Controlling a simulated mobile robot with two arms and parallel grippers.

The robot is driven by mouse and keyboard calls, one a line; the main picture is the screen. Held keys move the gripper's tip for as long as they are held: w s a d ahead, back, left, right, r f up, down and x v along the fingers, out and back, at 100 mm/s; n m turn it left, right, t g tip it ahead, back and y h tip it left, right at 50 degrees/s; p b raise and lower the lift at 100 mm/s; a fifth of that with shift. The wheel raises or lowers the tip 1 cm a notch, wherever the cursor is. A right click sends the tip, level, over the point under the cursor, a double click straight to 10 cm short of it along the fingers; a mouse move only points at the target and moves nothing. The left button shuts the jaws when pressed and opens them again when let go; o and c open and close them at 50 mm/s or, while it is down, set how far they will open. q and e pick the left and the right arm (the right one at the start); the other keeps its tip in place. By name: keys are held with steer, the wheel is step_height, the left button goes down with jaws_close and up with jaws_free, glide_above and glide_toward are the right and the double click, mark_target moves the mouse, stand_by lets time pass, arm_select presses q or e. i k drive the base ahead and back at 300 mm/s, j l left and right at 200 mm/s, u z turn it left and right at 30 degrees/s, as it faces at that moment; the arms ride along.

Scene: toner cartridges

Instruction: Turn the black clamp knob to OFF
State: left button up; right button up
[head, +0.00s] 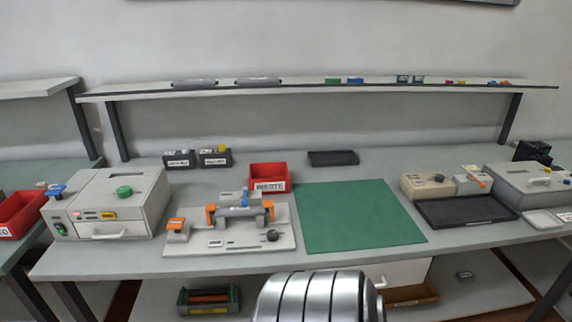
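The black clamp knob (272,235) is small and round. It sits at the front right of a pale grey fixture plate (214,243) on the table. A cartridge-like grey unit with orange end clamps (211,214) and a blue upright piece (245,199) is on the same plate, behind the knob. The knob's pointer and any OFF marking are too small to read. Neither of my grippers shows in the head view.
A green mat (359,216) lies right of the fixture. A red WASTE bin (270,176) is behind the fixture. A black tray (466,209) lies right. A long shelf (299,90) runs above the back.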

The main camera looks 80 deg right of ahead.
mark_target(273, 235)
steer(key=z, duration=2.05)
